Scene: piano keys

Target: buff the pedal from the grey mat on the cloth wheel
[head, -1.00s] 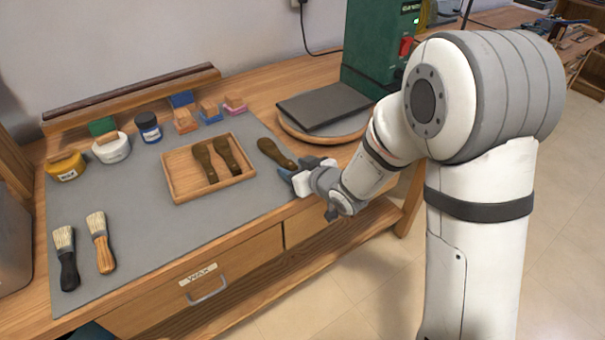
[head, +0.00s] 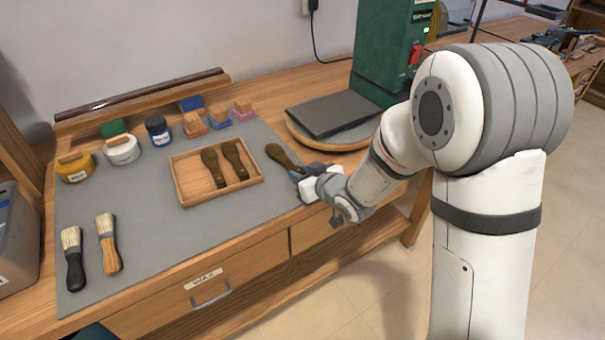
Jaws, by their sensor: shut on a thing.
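A dark brown pedal (head: 278,155) with a rounded end lies at the right edge of the grey mat (head: 140,240), just right of the wooden tray. My gripper (head: 297,173) is shut on the narrow near end of this pedal, low over the mat's right edge. The rounded end points away to the upper left. The fingertips are small here, and they partly hide the held end. I see no cloth wheel; my arm covers part of the area by the green machine (head: 385,50).
The wooden tray (head: 190,203) holds two similar brown pedals. Jars, small blocks and two brushes (head: 108,245) stand or lie on the mat. A dark slab (head: 330,113) on a round wooden board is behind my gripper. The front middle of the mat is clear.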

